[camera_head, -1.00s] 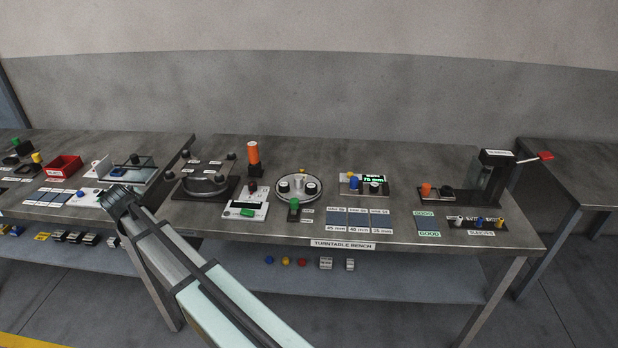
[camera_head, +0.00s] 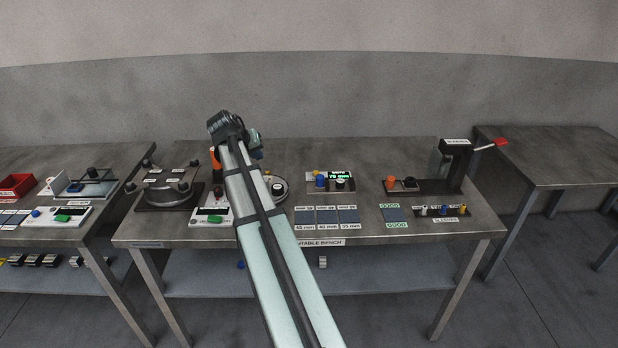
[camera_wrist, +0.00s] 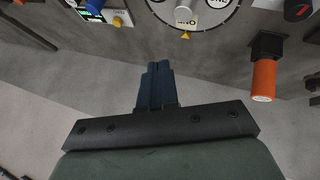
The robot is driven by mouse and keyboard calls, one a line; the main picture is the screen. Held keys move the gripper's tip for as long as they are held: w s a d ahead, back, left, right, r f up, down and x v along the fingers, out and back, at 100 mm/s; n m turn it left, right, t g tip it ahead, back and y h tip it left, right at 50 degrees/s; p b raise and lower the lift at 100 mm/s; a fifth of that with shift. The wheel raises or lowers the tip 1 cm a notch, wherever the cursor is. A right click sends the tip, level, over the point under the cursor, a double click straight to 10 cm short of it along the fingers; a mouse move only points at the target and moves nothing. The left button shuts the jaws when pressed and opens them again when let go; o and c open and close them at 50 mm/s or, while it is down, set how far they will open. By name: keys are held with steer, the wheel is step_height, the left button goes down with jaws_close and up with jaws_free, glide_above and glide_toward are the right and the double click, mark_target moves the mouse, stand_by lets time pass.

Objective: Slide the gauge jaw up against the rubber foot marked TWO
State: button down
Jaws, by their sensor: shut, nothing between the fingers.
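My gripper (camera_wrist: 158,66) is shut and empty; its dark blue fingers show in the wrist view, and in the head view it is high behind the turntable bench, its tips hard to make out. At the top of the wrist view is part of a round turntable (camera_wrist: 214,22) with a pale foot (camera_wrist: 187,4) and a partly readable label, perhaps TWO. A gauge (camera_wrist: 116,18) with a green display, a blue knob (camera_wrist: 95,6) and a yellow knob is at top left. In the head view the gauge (camera_head: 343,188) shows 75 mm; my arm hides much of the turntable (camera_head: 280,190).
An orange cylinder (camera_wrist: 264,80) on a dark block stands near the turntable. A dark round fixture (camera_head: 167,192) is left of my arm. Size pads (camera_head: 326,216) lie at the bench front. A black stand (camera_head: 456,165) is at the right. The wall behind is clear.

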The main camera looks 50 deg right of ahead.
mark_target(322, 181)
steer(key=s+d+f, duration=0.2)
steer(key=d+f, duration=0.2)
steer(key=s+d+f+g, duration=0.1)
steer(key=s+d+f, duration=0.1)
steer(key=d+f, duration=0.2)
steer(key=s+d+f+m+g, duration=0.1)
steer(key=s+d+f, duration=0.1)
steer(key=d+f, duration=0.2)
steer(key=shift+x, duration=0.8)
steer(key=shift+s+d+r, duration=0.1)
steer(key=shift+s+d, duration=1.05)
steer(key=shift+d, duration=0.2)
